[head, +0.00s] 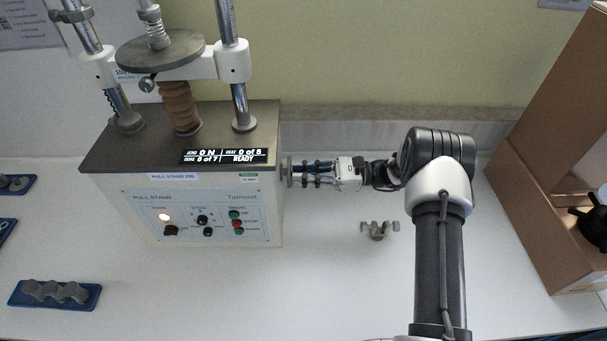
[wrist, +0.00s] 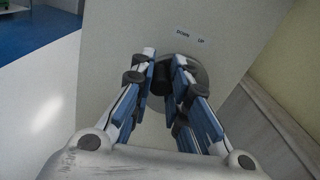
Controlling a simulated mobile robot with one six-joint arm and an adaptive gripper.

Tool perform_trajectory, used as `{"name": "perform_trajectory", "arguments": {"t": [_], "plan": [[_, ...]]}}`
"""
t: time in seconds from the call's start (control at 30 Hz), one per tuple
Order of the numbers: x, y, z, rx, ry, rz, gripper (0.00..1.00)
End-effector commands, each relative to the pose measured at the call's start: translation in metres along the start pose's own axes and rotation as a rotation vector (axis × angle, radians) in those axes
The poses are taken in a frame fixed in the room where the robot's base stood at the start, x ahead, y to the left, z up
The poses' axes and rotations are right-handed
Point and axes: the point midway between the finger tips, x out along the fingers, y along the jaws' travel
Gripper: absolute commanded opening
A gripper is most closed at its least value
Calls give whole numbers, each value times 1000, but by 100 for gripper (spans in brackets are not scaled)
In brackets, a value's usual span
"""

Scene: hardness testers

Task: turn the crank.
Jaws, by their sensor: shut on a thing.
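The crank is a dark grey round part (head: 284,168) on the right side of the white pull stand (head: 180,215). In the wrist view its dark disc (wrist: 202,76) shows behind the fingertips, under small labels that seem to read DOWN and UP. My gripper (head: 292,173) comes in level from the right and touches the crank. In the wrist view my gripper (wrist: 165,66) is shut on a dark piece of the crank between its fingertips. The fingers hide much of that piece, so its exact shape cannot be told.
The stand's display (head: 224,157) reads READY. A small grey clamp-like part (head: 379,230) lies on the bench below my arm. A brown box (head: 550,160) stands at the right. Blue trays, one with grey parts (head: 55,293), lie at the left. The front middle bench is clear.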

Motion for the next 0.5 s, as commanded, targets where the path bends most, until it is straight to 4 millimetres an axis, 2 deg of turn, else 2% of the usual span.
{"name": "perform_trajectory", "arguments": {"t": [0.5], "plan": [[0,-15,10,488,2,-1,0]]}}
